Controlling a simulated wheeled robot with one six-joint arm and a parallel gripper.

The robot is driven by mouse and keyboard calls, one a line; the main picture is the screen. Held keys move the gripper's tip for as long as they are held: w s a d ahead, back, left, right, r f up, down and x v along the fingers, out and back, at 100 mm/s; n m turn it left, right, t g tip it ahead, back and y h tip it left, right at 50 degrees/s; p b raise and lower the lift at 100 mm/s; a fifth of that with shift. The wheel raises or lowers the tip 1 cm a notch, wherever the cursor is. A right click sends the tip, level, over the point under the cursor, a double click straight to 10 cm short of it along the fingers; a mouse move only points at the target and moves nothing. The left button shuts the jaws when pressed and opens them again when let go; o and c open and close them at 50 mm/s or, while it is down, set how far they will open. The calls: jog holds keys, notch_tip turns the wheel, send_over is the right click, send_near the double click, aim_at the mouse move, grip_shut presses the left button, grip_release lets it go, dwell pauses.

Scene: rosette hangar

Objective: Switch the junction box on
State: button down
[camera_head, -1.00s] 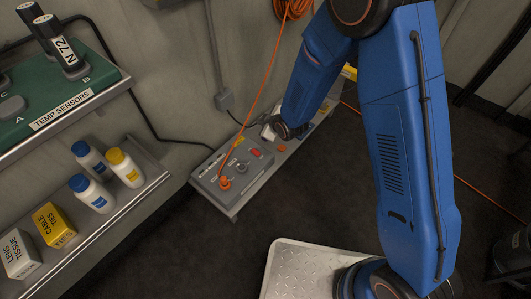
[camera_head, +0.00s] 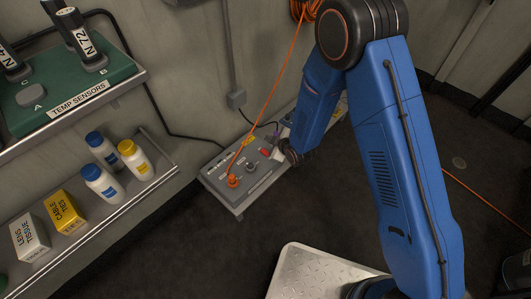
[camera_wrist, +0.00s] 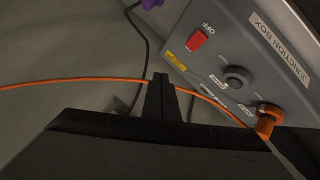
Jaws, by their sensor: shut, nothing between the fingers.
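The grey junction box (camera_head: 214,176) sits on a low shelf by the wall in the head view. In the wrist view the box (camera_wrist: 262,75) fills the upper right. Its red switch (camera_wrist: 197,40) has the word OFF beside it; I cannot tell which side is pressed. The switch also shows in the head view (camera_head: 265,152). A grey round socket (camera_wrist: 236,78) and an orange plug (camera_wrist: 267,121) with an orange cable are on the same face. My gripper (camera_wrist: 160,82) is shut and empty, apart from the box and below the switch in the wrist view.
A purple connector (camera_wrist: 151,4) with a black cable is beside the box. The orange cable crosses behind my fingers in the wrist view. Shelves at the left hold bottles (camera_head: 101,182), small boxes (camera_head: 62,212) and a green sensor rack (camera_head: 115,70). Dark floor is open in front.

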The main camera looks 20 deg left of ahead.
send_near(263, 149)
jog(key=shift+w+r+x, duration=0.1)
jog(key=shift+r+x, duration=0.05)
jog(key=shift+x, duration=0.7)
jog(key=shift+w+r+x, duration=0.1)
jog(key=shift+r+x, duration=0.05)
jog(key=shift+x, duration=0.65)
jog(key=shift+w+r+x, duration=0.1)
jog(key=shift+w+x, duration=0.05)
jog(key=shift+x, duration=0.7)
jog(key=shift+s+a+f, duration=0.1)
jog(key=shift+f, duration=0.05)
jog(key=shift+f, duration=0.3)
dwell(0.8)
jog(key=shift+r, duration=0.45)
jog(key=shift+s+d+r, duration=0.1)
jog(key=shift+d+r, duration=0.1)
jog(key=shift+r, duration=1.05)
jog(key=shift+d+r, duration=0.2)
jog(key=shift+r, duration=1.05)
